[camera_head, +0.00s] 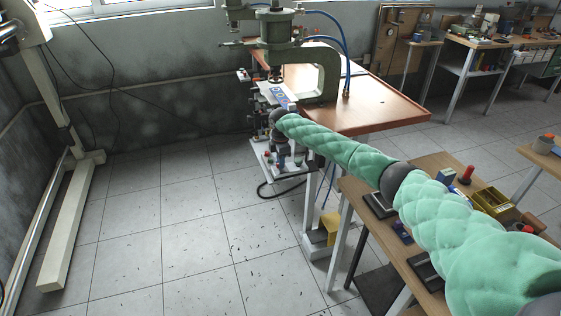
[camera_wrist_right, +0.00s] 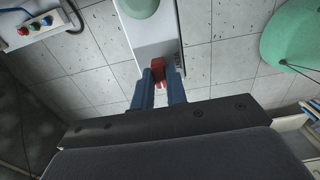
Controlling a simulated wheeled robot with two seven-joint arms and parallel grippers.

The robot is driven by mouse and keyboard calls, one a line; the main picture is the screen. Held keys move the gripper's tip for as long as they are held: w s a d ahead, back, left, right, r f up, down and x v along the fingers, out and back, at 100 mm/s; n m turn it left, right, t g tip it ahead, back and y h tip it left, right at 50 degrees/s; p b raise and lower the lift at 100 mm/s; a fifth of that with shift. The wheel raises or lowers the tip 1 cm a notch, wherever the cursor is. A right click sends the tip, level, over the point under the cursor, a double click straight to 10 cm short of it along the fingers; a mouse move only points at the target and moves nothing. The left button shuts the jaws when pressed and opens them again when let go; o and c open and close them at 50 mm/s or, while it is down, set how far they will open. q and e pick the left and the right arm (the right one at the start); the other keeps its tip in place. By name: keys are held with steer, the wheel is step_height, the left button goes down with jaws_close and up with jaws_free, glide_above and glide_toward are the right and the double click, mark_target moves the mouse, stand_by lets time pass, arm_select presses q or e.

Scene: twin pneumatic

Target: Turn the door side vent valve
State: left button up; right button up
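A small red valve handle (camera_wrist_right: 157,68) shows in the right wrist view, at the end of a pale box-like part (camera_wrist_right: 152,35). The two blue fingers of my right gripper (camera_wrist_right: 160,74) stand on either side of the red handle, very close to it. I cannot tell whether both fingers press on it. In the head view my right arm, in a green padded sleeve, reaches to the left side of the press (camera_head: 318,78). The gripper there is small and partly hidden, and the valve is not clearly visible. My left gripper is not in view.
The press stands on a brown-topped table (camera_head: 375,110). A button box (camera_wrist_right: 40,27) lies to the left in the wrist view. A wooden bench (camera_head: 352,187) with a yellow bin (camera_head: 491,201) is under my right arm.

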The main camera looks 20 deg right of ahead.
jaws_close()
